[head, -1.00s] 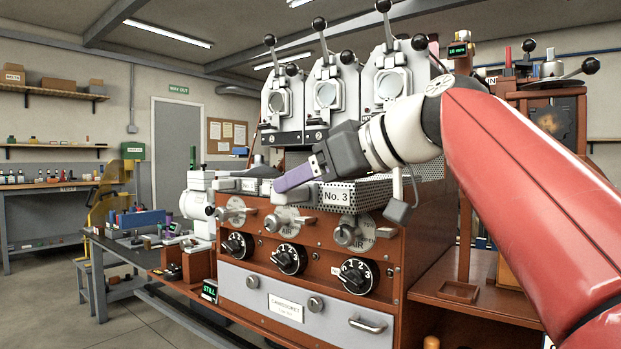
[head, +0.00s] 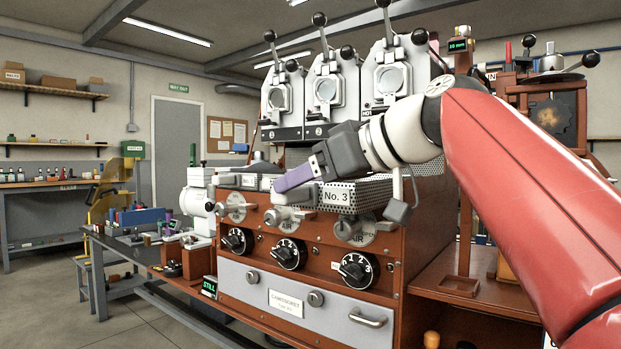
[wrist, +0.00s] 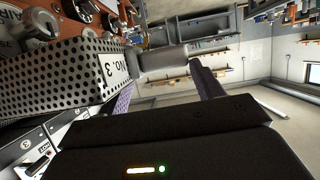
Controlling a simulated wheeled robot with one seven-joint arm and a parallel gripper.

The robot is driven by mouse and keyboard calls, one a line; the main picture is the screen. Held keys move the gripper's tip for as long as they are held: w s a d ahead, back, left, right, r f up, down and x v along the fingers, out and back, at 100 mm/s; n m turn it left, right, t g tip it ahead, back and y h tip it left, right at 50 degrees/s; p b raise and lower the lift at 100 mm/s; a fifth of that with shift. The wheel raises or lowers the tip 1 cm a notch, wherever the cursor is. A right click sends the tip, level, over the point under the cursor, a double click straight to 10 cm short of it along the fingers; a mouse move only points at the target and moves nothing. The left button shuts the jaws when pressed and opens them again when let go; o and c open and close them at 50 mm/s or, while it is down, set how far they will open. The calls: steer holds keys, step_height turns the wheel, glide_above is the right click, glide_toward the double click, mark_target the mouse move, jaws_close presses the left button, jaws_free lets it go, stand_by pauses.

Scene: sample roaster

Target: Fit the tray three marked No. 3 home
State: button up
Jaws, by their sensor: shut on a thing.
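Tray three (head: 372,193) is a perforated metal box with a white "No. 3" label. It sits in front of the right-hand part of the brown roaster (head: 232,262), above the air controls. My gripper (head: 294,179), with purple fingers, is shut on the tray at its labelled end. In the wrist view the tray (wrist: 52,88) fills the left side, and its grey round handle (wrist: 160,62) reaches between my fingers. The tray's far side and its seat are hidden, so I cannot tell whether it touches the roaster.
Three white roaster heads with lever handles (head: 325,92) rise above the tray. Black dials (head: 357,270) and air levers lie below it. A bench with small items (head: 150,222) stands at left. A brown side shelf (head: 460,287) is at right.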

stand_by(0.3)
steer(key=shift+w+d+r+p, duration=0.1)
steer(key=shift+w+d+p, duration=0.6)
steer(key=shift+w+d, duration=0.4)
steer(key=shift+w+d+f+p, duration=0.1)
steer(key=shift+w+d+p, duration=0.65)
steer(key=shift+w, duration=0.55)
steer(key=shift+w+d+r+p, duration=0.1)
steer(key=shift+w+d+p, duration=0.5)
steer(key=shift+w+d, duration=0.5)
steer(key=shift+w+d+p, duration=0.6)
steer(key=shift+w+d, duration=0.1)
steer(key=shift+w, duration=0.25)
steer(key=shift+w+d+p, duration=0.65)
steer(key=shift+w, duration=0.35)
steer(key=shift+w+d+p, duration=0.6)
steer(key=shift+w+d, duration=0.1)
steer(key=shift+w, duration=0.25)
steer(key=o, duration=1.3)
steer(key=shift+o, duration=0.2)
steer(key=shift+d, duration=0.1)
